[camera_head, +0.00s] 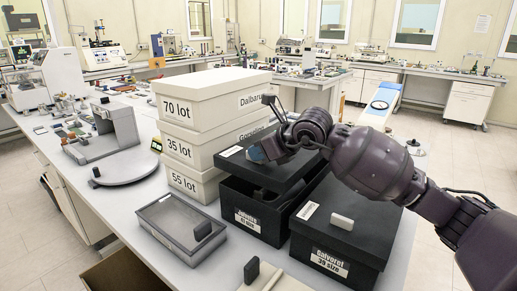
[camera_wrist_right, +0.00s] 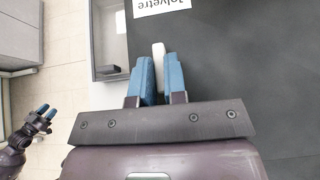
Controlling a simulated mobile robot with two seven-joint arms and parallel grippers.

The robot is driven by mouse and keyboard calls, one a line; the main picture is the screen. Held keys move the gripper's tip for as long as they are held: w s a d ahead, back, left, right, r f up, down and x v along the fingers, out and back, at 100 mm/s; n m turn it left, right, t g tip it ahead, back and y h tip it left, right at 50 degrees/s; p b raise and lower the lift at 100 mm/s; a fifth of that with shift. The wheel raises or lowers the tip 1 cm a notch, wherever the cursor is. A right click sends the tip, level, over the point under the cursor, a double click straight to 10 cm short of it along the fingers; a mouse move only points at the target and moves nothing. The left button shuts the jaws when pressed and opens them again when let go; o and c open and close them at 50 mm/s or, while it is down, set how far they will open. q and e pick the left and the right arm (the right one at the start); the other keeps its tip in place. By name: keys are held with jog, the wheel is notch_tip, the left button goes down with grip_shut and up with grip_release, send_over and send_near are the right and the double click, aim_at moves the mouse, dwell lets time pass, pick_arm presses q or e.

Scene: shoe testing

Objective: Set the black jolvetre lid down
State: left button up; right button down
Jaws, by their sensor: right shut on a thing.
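The black jolvetre lid (camera_head: 288,174) is held tilted just above an open black box (camera_head: 235,200), in the head view. Its label and dark surface (camera_wrist_right: 235,60) fill much of the right wrist view. My right gripper (camera_head: 262,152) is shut on the lid's white handle (camera_wrist_right: 158,58), which shows between the blue fingertips (camera_wrist_right: 160,78). Whether the lid touches the box rim cannot be told. Something dark lies inside the box. My left gripper (camera_wrist_right: 44,113) shows small at the left of the wrist view; its opening is unclear.
A second black box (camera_head: 330,250) with a white-handled lid stands close on the right. White lidded boxes (camera_head: 212,110) are stacked behind on the left. A grey tray (camera_head: 160,225) lies on the table (camera_head: 130,200) to the left. A grey device (camera_head: 105,135) stands farther left.

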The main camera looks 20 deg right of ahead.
aim_at(259, 164)
notch_tip(259, 164, down, 2)
jog(key=shift+f+b, duration=0.25)
jog(key=shift+b, duration=0.25)
jog(key=shift+f+b, duration=0.35)
jog(key=shift+f, duration=0.5)
pick_arm(q)
jog(key=shift+w+d+f, duration=0.1)
jog(key=shift+w+f, duration=0.2)
jog(key=shift+f, duration=0.25)
pick_arm(e)
jog(key=shift+f, duration=0.1)
pick_arm(q)
jog(key=shift+r, duration=0.2)
jog(key=shift+f, duration=0.25)
jog(key=shift+r, duration=0.3)
jog(key=shift+f, duration=0.15)
jog(key=shift+s+f, duration=0.1)
jog(key=shift+f, duration=0.25)
pick_arm(e)
jog(key=shift+f, duration=0.85)
pick_arm(q)
jog(key=shift+s+f+b, duration=0.2)
jog(key=shift+f+b, duration=0.35)
jog(key=shift+f, duration=0.05)
pick_arm(e)
jog(key=shift+f, duration=0.85)
